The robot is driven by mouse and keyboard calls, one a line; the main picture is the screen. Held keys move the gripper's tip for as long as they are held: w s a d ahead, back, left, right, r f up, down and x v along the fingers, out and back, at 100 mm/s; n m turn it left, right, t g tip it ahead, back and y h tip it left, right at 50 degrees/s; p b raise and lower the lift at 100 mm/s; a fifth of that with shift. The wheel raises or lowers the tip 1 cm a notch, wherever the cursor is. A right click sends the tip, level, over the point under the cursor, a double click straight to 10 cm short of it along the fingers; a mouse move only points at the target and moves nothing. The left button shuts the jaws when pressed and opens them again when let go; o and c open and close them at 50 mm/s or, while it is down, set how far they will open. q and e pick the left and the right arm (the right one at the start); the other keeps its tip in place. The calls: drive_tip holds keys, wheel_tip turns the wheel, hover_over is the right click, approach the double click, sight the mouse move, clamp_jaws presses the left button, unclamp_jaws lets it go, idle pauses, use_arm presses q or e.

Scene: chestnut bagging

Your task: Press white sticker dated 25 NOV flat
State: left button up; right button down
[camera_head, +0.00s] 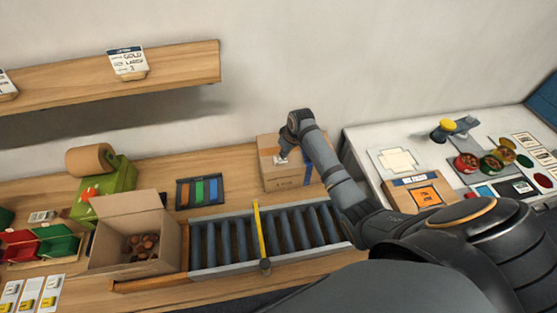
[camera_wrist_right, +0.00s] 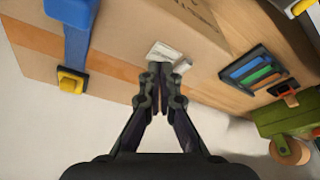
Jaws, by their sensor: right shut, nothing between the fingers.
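A closed cardboard carton (camera_head: 286,178) stands on the wooden bench by the wall, beyond the roller conveyor. In the right wrist view the carton (camera_wrist_right: 118,25) fills the upper part, with a band of tan tape across it. A small white sticker (camera_wrist_right: 163,50) lies on the carton; its print is too small to read. My right gripper (camera_wrist_right: 160,72) is shut and empty, its fingertips at the sticker's edge and covering part of it. Whether they press on it cannot be told. In the head view my right gripper (camera_head: 283,156) is at the carton's top. My left gripper is out of view.
A blue strap-like part with a yellow end (camera_wrist_right: 72,80) sits against the carton beside my gripper. The roller conveyor (camera_head: 222,243) with a yellow bar runs in front. An open box of chestnuts (camera_head: 115,232) and a rack of coloured strips (camera_head: 181,205) stand left.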

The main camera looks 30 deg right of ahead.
sight(284, 161)
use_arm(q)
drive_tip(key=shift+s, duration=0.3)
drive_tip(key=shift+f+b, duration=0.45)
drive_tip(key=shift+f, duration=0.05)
use_arm(e)
drive_tip(key=shift+f, duration=0.85)
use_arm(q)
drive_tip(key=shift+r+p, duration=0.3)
use_arm(e)
drive_tip(key=shift+s+f, duration=0.15)
idle(1.3)
drive_tip(key=shift+r+p, duration=0.95)
drive_tip(key=shift+r, duration=0.6)
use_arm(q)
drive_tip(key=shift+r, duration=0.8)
use_arm(e)
drive_tip(key=shift+r, duration=2.05)
